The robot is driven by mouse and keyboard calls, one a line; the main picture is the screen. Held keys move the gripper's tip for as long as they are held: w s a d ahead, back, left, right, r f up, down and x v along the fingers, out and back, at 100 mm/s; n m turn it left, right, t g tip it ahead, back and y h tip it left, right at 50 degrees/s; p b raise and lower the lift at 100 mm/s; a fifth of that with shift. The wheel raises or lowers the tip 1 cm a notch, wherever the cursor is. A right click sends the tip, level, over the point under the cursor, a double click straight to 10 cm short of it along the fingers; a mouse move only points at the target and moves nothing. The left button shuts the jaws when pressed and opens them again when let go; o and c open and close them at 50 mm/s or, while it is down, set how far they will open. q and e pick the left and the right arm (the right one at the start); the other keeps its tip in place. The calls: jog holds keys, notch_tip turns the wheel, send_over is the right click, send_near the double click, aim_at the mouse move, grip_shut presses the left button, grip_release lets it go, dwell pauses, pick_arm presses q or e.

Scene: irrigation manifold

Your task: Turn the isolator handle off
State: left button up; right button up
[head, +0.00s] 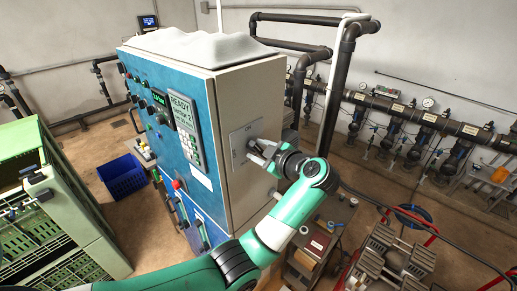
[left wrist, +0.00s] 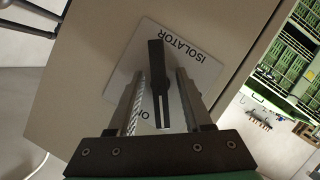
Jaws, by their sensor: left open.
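The isolator handle (left wrist: 156,75) is a black bar on a pale plate (left wrist: 190,50) marked "ISOLATOR", with part of another label showing near the gripper. In the left wrist view my open left gripper (left wrist: 162,88) has one finger on each side of the handle, with gaps visible; I cannot tell whether either finger touches it. In the head view my left gripper (head: 258,152) is at the plate (head: 243,138) on the side of the blue and grey cabinet (head: 262,95), and it hides the handle there. My right gripper is not in view.
Green crates (head: 60,200) stand at the left, with a blue bin (head: 122,176) on the floor. A black pipe (head: 340,85) rises behind the cabinet. A cart (head: 318,240) stands below my arm. Pipes and valves (head: 430,118) line the right wall.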

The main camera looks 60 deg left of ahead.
pick_arm(q)
grip_shut()
dwell(0.5)
jog(key=shift+n+t+y, duration=0.4)
jog(key=shift+n+y, duration=0.1)
jog(key=shift+n, duration=0.5)
jog(key=shift+n+t+y, duration=0.4)
jog(key=shift+n, duration=0.6)
jog(key=shift+f+n+t+y+b, duration=0.1)
jog(key=shift+n+t+y+b, duration=0.25)
jog(key=shift+n+b, duration=0.55)
jog(key=shift+n+y+b, duration=0.65)
jog(key=shift+n, duration=0.85)
